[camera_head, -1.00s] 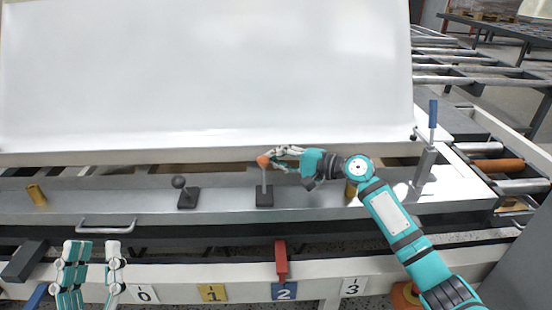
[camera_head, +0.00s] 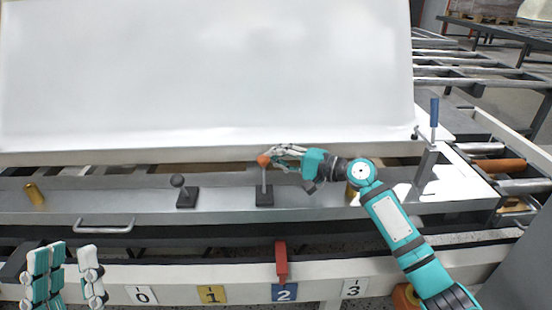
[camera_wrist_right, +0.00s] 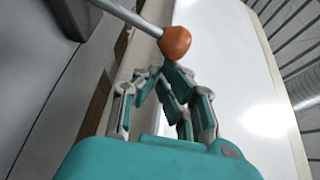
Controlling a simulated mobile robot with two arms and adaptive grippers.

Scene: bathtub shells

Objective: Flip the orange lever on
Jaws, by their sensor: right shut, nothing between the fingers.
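The orange lever (camera_head: 264,161) is a grey rod with an orange ball knob, standing on a dark base on the metal beam. In the head view the rod is roughly upright. My right gripper (camera_head: 275,155) is at the knob, just to its right. In the right wrist view the knob (camera_wrist_right: 175,42) sits just beyond my fingertips (camera_wrist_right: 160,72), which are together with nothing between them; whether they touch the knob is hard to tell. My left gripper (camera_head: 68,272) is at the lower left, away from the lever, its two finger sets apart.
A dark-knobbed lever (camera_head: 178,181) stands left of the orange one. A blue-handled lever (camera_head: 434,112) stands at the right. A red handle (camera_head: 281,260) is below. A big white shell (camera_head: 210,75) fills the area behind the beam.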

